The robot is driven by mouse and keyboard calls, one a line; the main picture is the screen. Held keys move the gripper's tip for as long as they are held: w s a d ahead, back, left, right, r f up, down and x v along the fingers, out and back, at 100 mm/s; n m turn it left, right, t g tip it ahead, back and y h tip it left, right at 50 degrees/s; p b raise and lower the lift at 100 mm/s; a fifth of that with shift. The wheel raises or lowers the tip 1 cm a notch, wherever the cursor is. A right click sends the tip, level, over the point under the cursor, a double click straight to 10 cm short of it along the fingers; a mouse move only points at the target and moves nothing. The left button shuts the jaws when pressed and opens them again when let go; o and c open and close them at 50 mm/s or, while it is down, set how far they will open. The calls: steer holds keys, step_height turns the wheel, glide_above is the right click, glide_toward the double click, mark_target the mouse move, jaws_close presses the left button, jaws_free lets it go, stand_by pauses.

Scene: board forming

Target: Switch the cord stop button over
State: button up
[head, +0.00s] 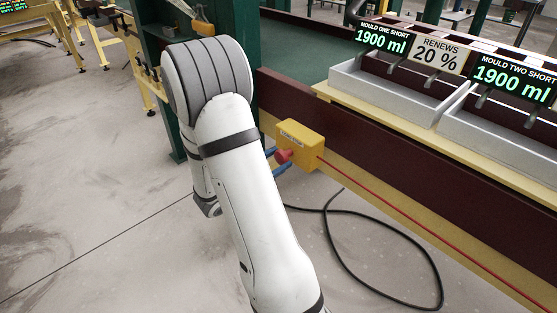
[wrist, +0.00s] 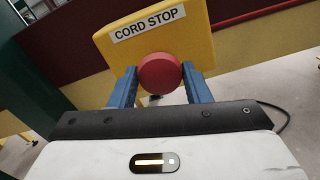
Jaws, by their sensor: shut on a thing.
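The cord stop button is a round red knob (wrist: 160,74) on a yellow box (wrist: 202,42) labelled CORD STOP. In the head view the red button (head: 283,156) sticks out from the left side of the yellow box (head: 305,143), which is mounted on the machine's side rail. My gripper (wrist: 160,82) has blue fingers, one on each side of the red button, shut on it. In the head view the fingers (head: 278,161) show at the button, and my arm hides part of the gripper.
A red cord (head: 400,215) runs from the box along the rail. A black cable (head: 335,250) loops on the floor below. Metal trays (head: 385,90) with displays reading 1900 ml stand above at the right. A green post (head: 165,75) stands behind my arm.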

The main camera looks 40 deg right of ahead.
steer(key=o, duration=1)
steer(key=shift+a+f, duration=0.1)
steer(key=shift+a, duration=0.05)
steer(key=shift+o, duration=0.6)
steer(key=shift+a, duration=0.15)
steer(key=shift+o, duration=1.4)
steer(key=a, duration=0.7)
steer(key=shift+s+a, duration=0.3)
